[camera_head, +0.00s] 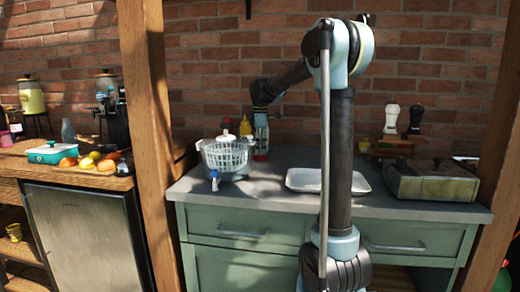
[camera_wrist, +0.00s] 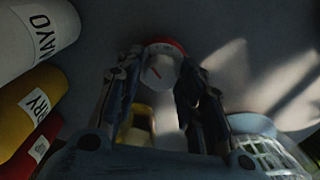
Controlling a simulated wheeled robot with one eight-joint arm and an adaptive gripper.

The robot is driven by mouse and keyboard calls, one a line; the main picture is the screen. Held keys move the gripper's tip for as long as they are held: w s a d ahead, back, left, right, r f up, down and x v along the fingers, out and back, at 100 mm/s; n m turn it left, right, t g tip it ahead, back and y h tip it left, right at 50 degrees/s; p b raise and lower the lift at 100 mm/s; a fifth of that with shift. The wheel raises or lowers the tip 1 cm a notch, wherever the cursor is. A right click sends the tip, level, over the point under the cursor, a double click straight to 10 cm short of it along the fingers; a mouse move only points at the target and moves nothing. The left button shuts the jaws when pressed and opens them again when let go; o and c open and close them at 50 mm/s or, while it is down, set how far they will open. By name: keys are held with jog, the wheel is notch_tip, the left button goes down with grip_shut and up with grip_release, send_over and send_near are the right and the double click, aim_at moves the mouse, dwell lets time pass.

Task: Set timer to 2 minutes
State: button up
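A small round timer (camera_wrist: 162,70) with a red rim, a pale face and a red mark shows in the wrist view, between and just beyond my fingertips. My gripper (camera_wrist: 162,78) points at it with its two fingers apart, one on either side. I cannot tell whether the fingers touch it. In the head view my gripper (camera_head: 261,133) points down at the back of the grey counter (camera_head: 275,190), right of the salad spinner. A small red and white thing below it looks like the timer (camera_head: 261,155). The dial's setting is too small and dark to read.
The salad spinner (camera_head: 226,158) stands left of my gripper. A white tray (camera_head: 300,182) and a metal box (camera_head: 430,183) are further right.

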jog(key=c, duration=0.4)
jog(key=shift+c, duration=0.2)
jog(key=shift+m, duration=0.5)
jog(key=o, duration=1.1)
notch_tip(320, 180, up, 12)
jog(key=shift+w, duration=0.1)
